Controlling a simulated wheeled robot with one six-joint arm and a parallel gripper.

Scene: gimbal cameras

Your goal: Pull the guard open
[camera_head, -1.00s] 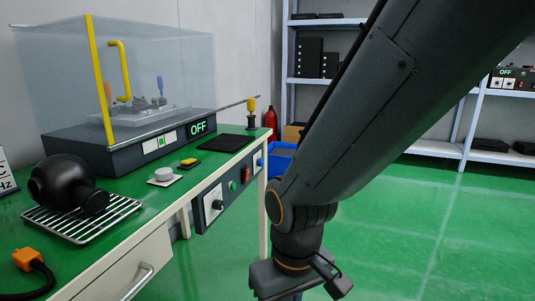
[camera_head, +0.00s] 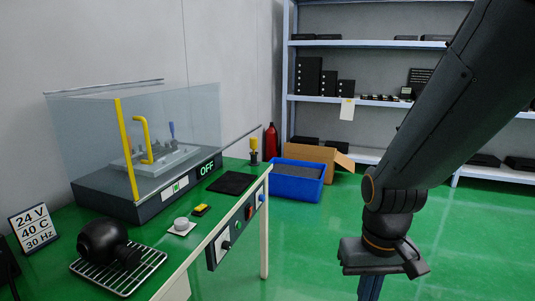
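The guard (camera_head: 185,118) is a clear box-shaped cover on a dark base, at the left on the green bench. It stands closed over a grey fixture (camera_head: 160,158). A yellow bent handle (camera_head: 141,140) and a yellow vertical edge strip (camera_head: 127,150) show on its front. A display on the base reads OFF (camera_head: 207,168). My gripper (camera_head: 372,285) hangs at the lower right, well apart from the guard and the bench. Its fingers are cut off by the picture's bottom edge, so their opening cannot be seen.
The green bench (camera_head: 75,212) carries a black round device on a wire rack (camera_head: 120,272), a white knob (camera_head: 181,226), a yellow block (camera_head: 201,210) and a black mat (camera_head: 231,183). A blue bin (camera_head: 297,182) and cardboard box (camera_head: 318,155) stand behind. Green floor (camera_head: 470,250) is clear at right.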

